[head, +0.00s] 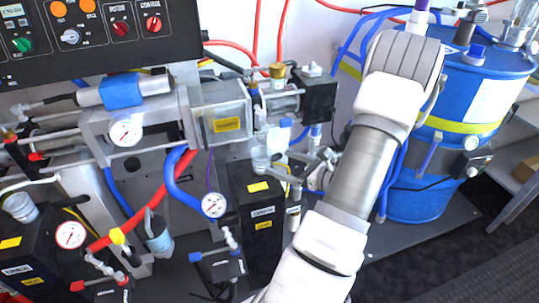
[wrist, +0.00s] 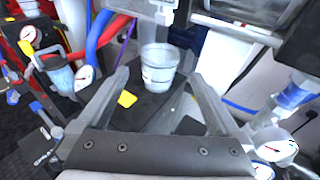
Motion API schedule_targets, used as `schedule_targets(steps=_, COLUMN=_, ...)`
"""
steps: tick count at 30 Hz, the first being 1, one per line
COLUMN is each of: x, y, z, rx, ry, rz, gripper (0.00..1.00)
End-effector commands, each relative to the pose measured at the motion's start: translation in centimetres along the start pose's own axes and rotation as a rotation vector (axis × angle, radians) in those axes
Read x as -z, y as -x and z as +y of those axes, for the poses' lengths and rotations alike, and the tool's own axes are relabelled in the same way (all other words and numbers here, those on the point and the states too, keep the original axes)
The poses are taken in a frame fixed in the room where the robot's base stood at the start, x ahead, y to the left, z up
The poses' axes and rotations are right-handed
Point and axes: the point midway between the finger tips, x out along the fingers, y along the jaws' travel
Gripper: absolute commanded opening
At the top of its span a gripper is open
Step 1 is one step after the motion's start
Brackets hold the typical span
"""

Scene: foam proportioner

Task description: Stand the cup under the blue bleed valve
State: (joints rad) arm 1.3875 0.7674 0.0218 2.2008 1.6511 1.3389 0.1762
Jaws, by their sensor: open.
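The cup (wrist: 160,68) is pale and translucent with a small mark on its side. It stands upright on a black block in the wrist view. It also shows in the head view (head: 261,159), left of my gripper (head: 302,168). My gripper is open. In the wrist view its two fingers (wrist: 159,80) point toward the cup, one on each side, and the cup appears beyond or between their tips. I cannot tell how deep it is between them. A small blue-topped fitting (head: 286,123) sits above and right of the cup; I cannot tell whether it is the blue bleed valve.
The black block (head: 262,218) carries yellow and white labels. A blue hose (head: 180,185) and a gauge (head: 214,205) stand to its left. A clear canister (head: 159,236) hangs farther left. A large blue drum (head: 430,180) stands to the right. Pump parts overhang the cup.

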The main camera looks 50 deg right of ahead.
Motion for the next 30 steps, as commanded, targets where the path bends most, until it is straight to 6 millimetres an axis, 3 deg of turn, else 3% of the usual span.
schedule_targets(steps=3, x=-0.1, y=1.9, z=-0.1, rx=0.003, ry=-0.001, rz=0.000, gripper=1.00)
schedule_targets(steps=9, x=0.0, y=3.3, z=0.0, rx=0.000, ry=-0.001, rz=0.001, gripper=1.00)
schedule_targets(steps=30, x=-0.3, y=2.9, z=0.6, rx=-0.030, ry=0.026, rz=0.013, gripper=1.00)
